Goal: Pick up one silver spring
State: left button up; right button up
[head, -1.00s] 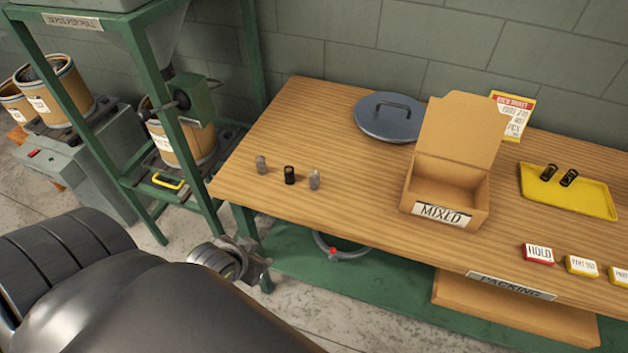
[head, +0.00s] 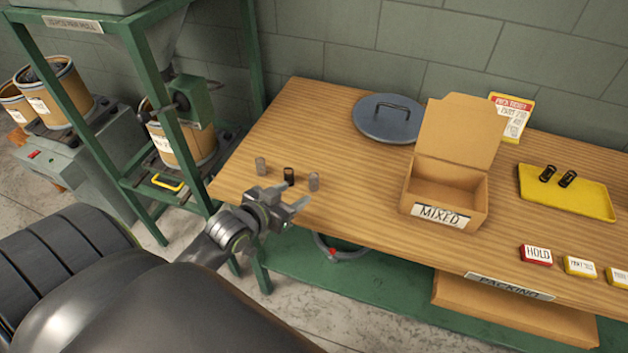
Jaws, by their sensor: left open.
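A silver spring (head: 261,166) stands upright near the left end of the wooden table. A black spring (head: 289,176) stands just right of it, its lower part close behind my gripper in the picture. A second silver spring (head: 314,181) stands right of the black one. My left gripper (head: 293,203) is open and empty, at the table's front left edge. Its fingers point to the right, in front of and below the black spring and the right silver spring in the picture. I cannot tell its exact height above the table. My right gripper is not in view.
An open cardboard box marked MIXED (head: 441,216) stands mid-table. Behind it lies a grey round lid (head: 388,117). A yellow tray (head: 590,205) with two black springs is at the right. Small labelled blocks (head: 537,254) line the front edge. A green frame (head: 190,170) stands left.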

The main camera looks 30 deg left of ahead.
aim_at(310, 182)
pick_arm(q)
jog(key=x, duration=0.5)
jog(key=shift+w, duration=0.2)
jog(key=shift+a+p+x, duration=0.15)
jog(key=shift+p+x, duration=0.25)
jog(key=shift+x, duration=0.55)
jog(key=shift+a+p+x, duration=0.2)
jog(key=shift+p+x, duration=0.2)
jog(key=shift+x, duration=0.6)
jog(key=shift+w+f, duration=0.4)
jog(key=shift+w, duration=0.25)
jog(key=c, duration=1.1)
